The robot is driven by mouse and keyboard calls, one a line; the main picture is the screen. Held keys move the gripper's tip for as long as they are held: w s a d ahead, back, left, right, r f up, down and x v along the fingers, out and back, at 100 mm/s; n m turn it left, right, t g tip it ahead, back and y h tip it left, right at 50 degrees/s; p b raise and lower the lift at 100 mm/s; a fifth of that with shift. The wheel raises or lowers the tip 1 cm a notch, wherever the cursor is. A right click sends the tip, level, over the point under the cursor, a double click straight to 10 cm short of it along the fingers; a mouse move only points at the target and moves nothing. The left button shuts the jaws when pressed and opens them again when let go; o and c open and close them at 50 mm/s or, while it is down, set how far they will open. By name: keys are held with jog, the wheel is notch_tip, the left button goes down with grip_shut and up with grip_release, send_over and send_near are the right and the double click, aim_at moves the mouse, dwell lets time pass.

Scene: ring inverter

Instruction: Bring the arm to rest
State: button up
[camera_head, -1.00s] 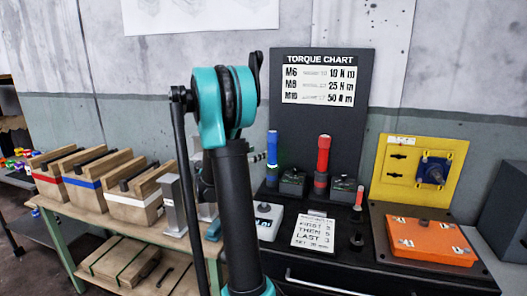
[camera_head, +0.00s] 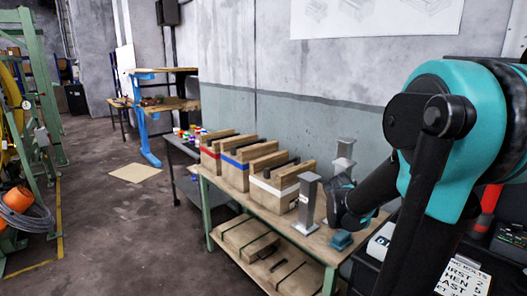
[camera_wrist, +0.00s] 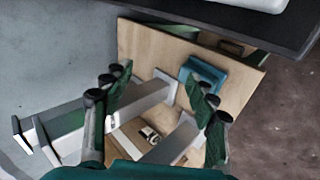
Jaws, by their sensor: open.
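My arm, teal and black, fills the right side of the head view. My gripper is open and empty in the wrist view (camera_wrist: 165,92), its two fingers spread wide apart. It points down over the end of the wooden-topped bench (camera_wrist: 145,50). Below and between the fingers are grey metal posts (camera_wrist: 150,100) and a teal block (camera_wrist: 204,76). I cannot tell how much clearance there is between the fingers and the posts.
The bench (camera_head: 222,183) carries wooden boxes with red, blue and white bands (camera_head: 275,190), grey posts (camera_head: 308,204) and a teal block (camera_head: 341,240). A dark cabinet with a white sign (camera_head: 462,277) stands at the right. Floor (camera_head: 120,230) is free at left.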

jog(key=s+a+f+m+y, duration=0.1)
jog(key=s+a+m+y, duration=0.25)
jog(key=a, duration=0.35)
jog(key=s+a+f+m+y, duration=0.1)
jog(key=s+a+m+y, duration=0.1)
jog(key=a+m, duration=0.3)
jog(key=s+a+f+g, duration=0.2)
jog(key=s+f, duration=0.5)
jog(key=s, duration=0.5)
jog(key=shift+s+f+n+y, duration=0.2)
jog(key=shift+f+n+y, duration=0.15)
jog(key=shift+n, duration=0.1)
